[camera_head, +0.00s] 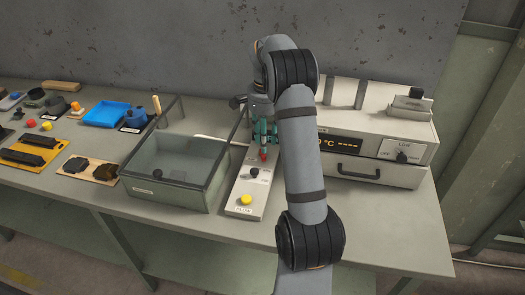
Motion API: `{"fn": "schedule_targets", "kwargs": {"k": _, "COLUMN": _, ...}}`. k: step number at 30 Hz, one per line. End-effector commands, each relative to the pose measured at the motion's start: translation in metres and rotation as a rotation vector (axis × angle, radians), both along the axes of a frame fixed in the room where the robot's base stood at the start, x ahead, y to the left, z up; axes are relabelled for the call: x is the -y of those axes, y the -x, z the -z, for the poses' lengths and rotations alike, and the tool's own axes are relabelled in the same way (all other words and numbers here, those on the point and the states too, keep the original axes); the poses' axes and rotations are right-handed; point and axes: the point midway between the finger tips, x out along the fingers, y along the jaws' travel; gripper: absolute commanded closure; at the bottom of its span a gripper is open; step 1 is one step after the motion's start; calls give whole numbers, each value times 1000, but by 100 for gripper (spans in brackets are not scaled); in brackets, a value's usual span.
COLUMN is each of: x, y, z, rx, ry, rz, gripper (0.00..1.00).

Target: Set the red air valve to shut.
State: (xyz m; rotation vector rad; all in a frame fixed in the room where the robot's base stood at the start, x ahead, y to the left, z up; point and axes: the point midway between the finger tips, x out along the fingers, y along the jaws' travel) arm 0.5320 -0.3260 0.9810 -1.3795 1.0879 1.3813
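A white control panel (241,187) lies on the bench left of my arm. A small red part (263,153), which looks like the red air valve, is near the panel's far end, partly hidden by my gripper. My gripper (265,141), with teal fingers, points down right at the red part. I cannot tell whether the fingers touch it or are closed around it. The valve's handle direction is too small and covered to read.
The panel also has a black knob (254,172) and a yellow button (246,199). A clear-walled bin (172,190) stands close on the left. A white oven-like unit (400,150) with a drawer stands on the right. Blue tray (106,113) and small parts lie farther left.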

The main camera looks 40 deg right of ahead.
Motion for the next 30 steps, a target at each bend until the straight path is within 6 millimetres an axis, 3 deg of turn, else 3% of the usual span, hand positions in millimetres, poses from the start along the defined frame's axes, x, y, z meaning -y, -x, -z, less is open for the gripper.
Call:
{"fn": "schedule_targets", "kwargs": {"k": 3, "x": -1, "y": 0, "z": 21, "rx": -1, "ry": -2, "rz": -2, "gripper": 67}}
{"fn": "schedule_targets", "kwargs": {"k": 9, "x": 0, "y": -1, "z": 39, "rx": -1, "ry": -1, "rz": -2, "gripper": 67}}
{"fn": "schedule_targets", "kwargs": {"k": 19, "x": -1, "y": -1, "z": 43, "rx": 2, "ry": 0, "rz": -2, "gripper": 67}}
{"fn": "schedule_targets", "kwargs": {"k": 30, "x": -1, "y": -1, "z": 42, "rx": 1, "ry": 0, "rz": -3, "gripper": 88}}
